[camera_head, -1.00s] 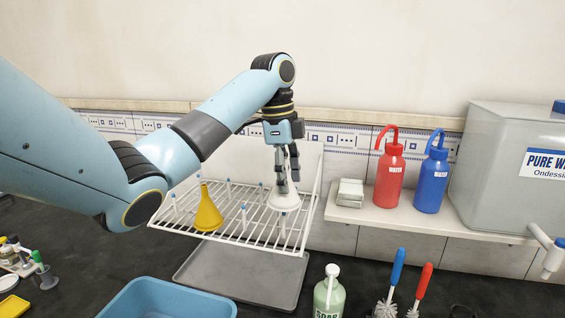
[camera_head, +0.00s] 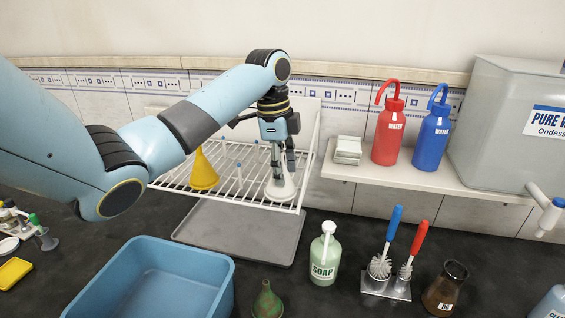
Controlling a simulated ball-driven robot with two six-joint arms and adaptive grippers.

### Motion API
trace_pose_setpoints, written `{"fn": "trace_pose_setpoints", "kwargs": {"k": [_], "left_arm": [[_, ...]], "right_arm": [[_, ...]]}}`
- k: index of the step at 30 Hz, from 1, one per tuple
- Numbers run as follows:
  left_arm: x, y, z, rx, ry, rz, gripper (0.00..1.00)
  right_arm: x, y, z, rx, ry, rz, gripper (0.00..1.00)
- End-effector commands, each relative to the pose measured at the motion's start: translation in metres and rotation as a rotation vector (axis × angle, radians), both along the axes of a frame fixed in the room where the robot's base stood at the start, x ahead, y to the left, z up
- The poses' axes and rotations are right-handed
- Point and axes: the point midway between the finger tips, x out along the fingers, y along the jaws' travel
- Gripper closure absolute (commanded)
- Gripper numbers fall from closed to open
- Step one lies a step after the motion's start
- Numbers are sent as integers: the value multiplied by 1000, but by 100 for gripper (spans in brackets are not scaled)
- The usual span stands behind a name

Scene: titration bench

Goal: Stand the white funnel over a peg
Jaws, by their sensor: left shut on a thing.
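The white funnel (camera_head: 281,189) is at the right part of the white wire drying rack (camera_head: 226,197), wide end down and about upright. My left gripper (camera_head: 283,172) points down and is shut on the funnel's upper part. The funnel's lower edge appears at the level of the rack's wires; I cannot tell whether it touches them or whether a peg is inside it. Several thin pegs (camera_head: 239,172) with blue tips stand on the rack to the left of the funnel. A yellow funnel (camera_head: 204,170) stands on the rack's left part. My right gripper is not in view.
A grey tray (camera_head: 235,238) lies under the rack. A blue basin (camera_head: 150,280), a green funnel (camera_head: 267,303), a soap bottle (camera_head: 325,257) and brushes (camera_head: 388,250) are in front. Red (camera_head: 388,135) and blue (camera_head: 431,138) bottles stand on a shelf at right.

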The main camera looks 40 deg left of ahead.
Motion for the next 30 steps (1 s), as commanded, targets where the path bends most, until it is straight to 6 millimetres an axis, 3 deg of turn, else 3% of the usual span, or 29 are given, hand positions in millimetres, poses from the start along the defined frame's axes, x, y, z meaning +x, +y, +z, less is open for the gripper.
{"fn": "trace_pose_setpoints", "kwargs": {"k": [7,8,13,23,30], "left_arm": [[0,0,-1,0,1,0,76],[0,0,-1,0,1,0,54],[0,0,0,0,1,0,32],[0,1,4,0,-1,0,31],[-2,5,42,1,-3,0,31]], "right_arm": [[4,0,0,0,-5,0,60],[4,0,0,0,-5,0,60],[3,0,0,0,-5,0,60],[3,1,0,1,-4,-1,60],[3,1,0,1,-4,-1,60]]}}
